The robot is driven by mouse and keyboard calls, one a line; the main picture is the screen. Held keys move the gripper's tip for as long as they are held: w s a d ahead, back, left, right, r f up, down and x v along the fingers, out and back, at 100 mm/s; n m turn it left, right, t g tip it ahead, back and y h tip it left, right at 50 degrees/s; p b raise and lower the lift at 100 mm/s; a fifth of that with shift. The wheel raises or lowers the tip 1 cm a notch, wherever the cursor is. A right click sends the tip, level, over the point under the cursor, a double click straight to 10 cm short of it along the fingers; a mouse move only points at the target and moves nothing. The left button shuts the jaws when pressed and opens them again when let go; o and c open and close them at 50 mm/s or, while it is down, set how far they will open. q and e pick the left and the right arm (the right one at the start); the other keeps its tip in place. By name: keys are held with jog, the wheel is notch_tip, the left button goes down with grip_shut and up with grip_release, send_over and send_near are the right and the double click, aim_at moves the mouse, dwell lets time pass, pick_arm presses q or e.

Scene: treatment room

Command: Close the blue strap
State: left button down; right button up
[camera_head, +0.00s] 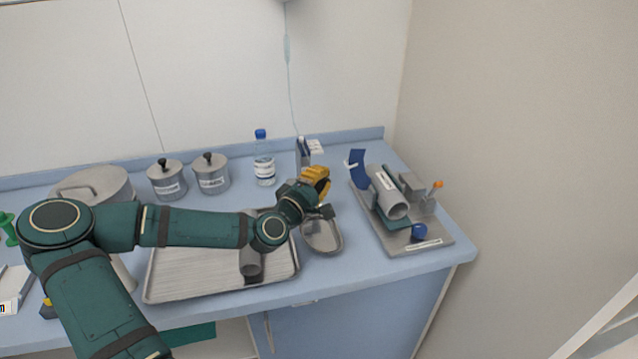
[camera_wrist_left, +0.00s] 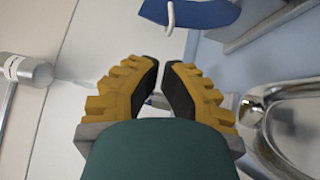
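The blue strap (camera_head: 358,168) stands up, raised and curved, at the back left of a metal plate on the counter. A white hook-like piece is at its side. In the left wrist view the strap (camera_wrist_left: 205,10) shows at the top edge, cut off by the frame. A grey tube (camera_head: 384,193) lies beside it on a teal piece (camera_head: 392,219). My left gripper (camera_head: 322,174), with yellow fingers, is left of the strap and apart from it. In the wrist view its fingertips (camera_wrist_left: 162,64) nearly meet, with nothing held between them. My right gripper is not in view.
The metal plate (camera_head: 430,248) also carries a blue knob (camera_head: 419,231) and an orange-tipped part (camera_head: 438,184). A kidney dish (camera_head: 322,240) and a metal tray (camera_head: 180,284) lie below my left arm. A bottle (camera_head: 264,165) and lidded pots (camera_head: 210,174) stand behind. A wall is at right.

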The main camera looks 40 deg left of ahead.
aim_at(357, 170)
pick_arm(q)
jog(key=w, duration=0.6)
jog(key=shift+a+r+b, duration=0.1)
jog(key=shift+r+b, duration=0.15)
jog(key=shift+b, duration=0.1)
jog(key=shift+w+d+r+g+p, duration=0.2)
jog(key=shift+r+g+p, duration=0.15)
jog(key=shift+p, duration=0.4)
jog(key=shift+r+m, duration=0.1)
jog(key=shift+m, duration=0.2)
